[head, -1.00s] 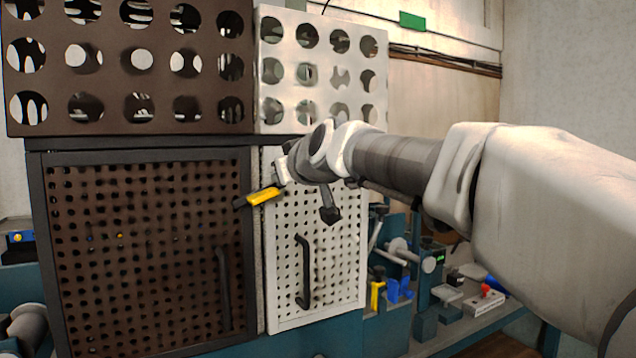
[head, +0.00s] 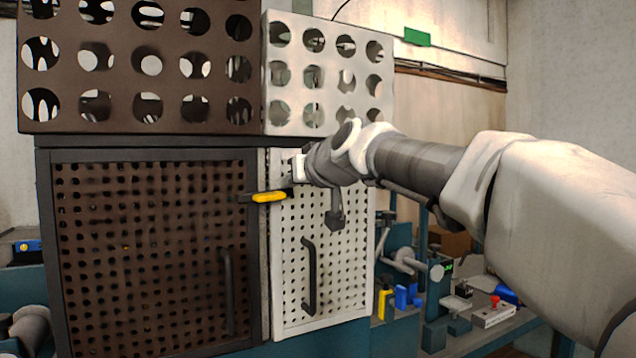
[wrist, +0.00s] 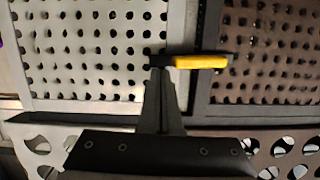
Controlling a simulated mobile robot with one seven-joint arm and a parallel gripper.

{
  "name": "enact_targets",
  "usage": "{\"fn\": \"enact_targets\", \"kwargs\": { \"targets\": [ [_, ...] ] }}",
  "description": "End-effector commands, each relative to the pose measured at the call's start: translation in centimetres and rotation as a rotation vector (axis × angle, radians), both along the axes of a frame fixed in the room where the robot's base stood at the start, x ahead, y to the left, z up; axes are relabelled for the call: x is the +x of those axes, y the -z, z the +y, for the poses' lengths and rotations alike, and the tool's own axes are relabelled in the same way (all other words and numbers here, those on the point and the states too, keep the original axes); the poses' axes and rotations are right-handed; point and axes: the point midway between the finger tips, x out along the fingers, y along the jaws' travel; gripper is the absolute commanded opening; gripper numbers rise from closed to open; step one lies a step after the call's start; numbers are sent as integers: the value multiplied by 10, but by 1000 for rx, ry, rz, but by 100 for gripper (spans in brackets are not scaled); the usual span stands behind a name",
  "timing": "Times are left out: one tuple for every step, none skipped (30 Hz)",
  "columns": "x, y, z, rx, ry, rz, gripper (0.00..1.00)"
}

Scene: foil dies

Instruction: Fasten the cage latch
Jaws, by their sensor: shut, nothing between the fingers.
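The cage latch (head: 268,197) is a dark bar with a yellow grip. It lies nearly level across the seam between the brown perforated door (head: 150,250) and the white perforated door (head: 345,265). In the wrist view the latch (wrist: 200,62) also lies level, its dark end over the white door (wrist: 95,50). My gripper (wrist: 163,75) is shut and empty, with its fingertips at that dark end. I cannot tell whether they touch it. In the head view my wrist partly hides the white door's upper part and much of the gripper.
Each door has a dark vertical handle, one on the brown door (head: 228,290) and one on the white door (head: 309,275). Brown (head: 170,110) and white (head: 290,90) panels with round holes stand above. A bench with tools and clamps (head: 440,290) is at right.

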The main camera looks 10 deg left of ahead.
Motion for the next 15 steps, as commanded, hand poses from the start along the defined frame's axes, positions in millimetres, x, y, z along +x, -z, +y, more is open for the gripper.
{"fn": "enact_targets", "kwargs": {
  "targets": [
    [0,0,0,-1,0,1,0],
    [0,0,0,-1,0,0,0],
    [0,0,0,-1,0,0,0],
    [0,0,0,-1,0,-1,0],
    [0,0,0,-1,0,-1,0],
    [0,-1,0,-1,0,-1,0],
    [0,-2,0,-1,0,-1,0],
    [0,-3,0,-1,0,-1,0],
    [0,-6,0,-2,0,-1,0],
    [0,-9,0,-2,0,-1,0],
    [-1,-12,0,-2,0,-1,0],
    [-1,-17,0,-2,0,-1,0],
    [-1,-21,1,-2,0,-1,0],
    [-1,-25,1,-2,0,-1,0],
    [-2,-31,1,-2,0,-1,0]
  ]
}}
